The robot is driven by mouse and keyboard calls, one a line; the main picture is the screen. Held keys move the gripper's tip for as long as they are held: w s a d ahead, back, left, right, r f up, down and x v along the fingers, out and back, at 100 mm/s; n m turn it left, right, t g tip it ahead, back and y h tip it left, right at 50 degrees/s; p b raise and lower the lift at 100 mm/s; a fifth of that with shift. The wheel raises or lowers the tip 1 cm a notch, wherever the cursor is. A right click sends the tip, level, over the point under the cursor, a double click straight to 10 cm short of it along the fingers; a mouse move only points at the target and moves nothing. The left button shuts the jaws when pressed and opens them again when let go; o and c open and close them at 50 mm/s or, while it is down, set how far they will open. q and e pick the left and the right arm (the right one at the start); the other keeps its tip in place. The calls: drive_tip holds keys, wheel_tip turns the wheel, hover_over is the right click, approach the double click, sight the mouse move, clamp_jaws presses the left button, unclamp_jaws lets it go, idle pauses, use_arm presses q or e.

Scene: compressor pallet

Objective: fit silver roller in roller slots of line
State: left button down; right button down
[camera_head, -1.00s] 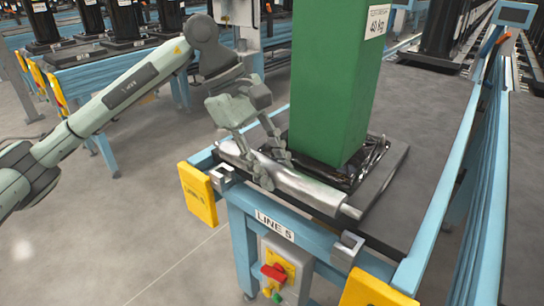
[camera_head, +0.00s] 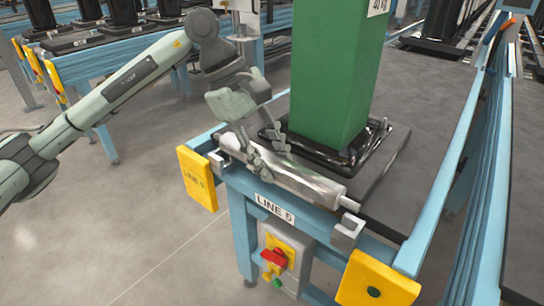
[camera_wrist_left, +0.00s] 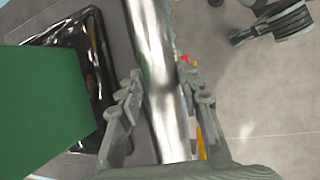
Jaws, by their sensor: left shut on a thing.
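The silver roller (camera_head: 305,182) lies along the front end of the line, just above the blue end beam, its right end near the right roller slot (camera_head: 347,233). The left roller slot (camera_head: 217,160) is a metal bracket at the beam's left end. My left gripper (camera_head: 266,158) is shut on the roller, left of its middle. In the left wrist view the roller (camera_wrist_left: 162,75) runs between the fingers (camera_wrist_left: 160,112).
A green compressor box (camera_head: 333,75) on a black pallet base (camera_head: 358,158) stands close behind the roller. Yellow end plates (camera_head: 197,178) and (camera_head: 376,283) flank the beam. A control box with a red switch (camera_head: 273,259) hangs below.

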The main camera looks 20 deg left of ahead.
use_arm(q)
drive_tip(key=shift+r+b, duration=0.1)
drive_tip(key=shift+b, duration=0.7)
idle(1.5)
drive_tip(key=shift+f+b, duration=2.65)
drive_tip(key=shift+f, duration=0.3)
drive_tip(key=c, duration=1)
unclamp_jaws()
drive_tip(key=shift+r, duration=0.15)
drive_tip(key=shift+o, duration=0.2)
